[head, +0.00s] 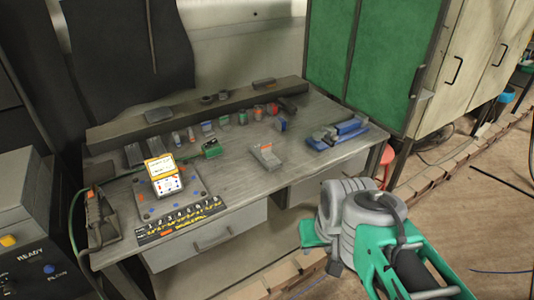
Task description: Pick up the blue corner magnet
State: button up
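A blue and grey metal piece (337,134) lies on the right part of the workbench, near its right edge. A small blue and red item (281,124) stands to the left of it, in the row along the back. I cannot tell from this view which of them is the blue corner magnet. My arm, grey and green, is in the lower right, in front of the bench. Its end, my gripper, is folded among the links and mostly hidden, so its fingers cannot be made out. It is well apart from the blue pieces.
The workbench (235,185) also holds a grey block with an orange end (265,157), a white and yellow box (163,174) on a dark plate, and a numbered strip (180,218). A green cabinet (360,60) stands behind right. The bench's middle front is clear.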

aim_at(281, 123)
jog(key=z, duration=0.75)
jog(key=i, duration=1)
jog(key=u, duration=2.7)
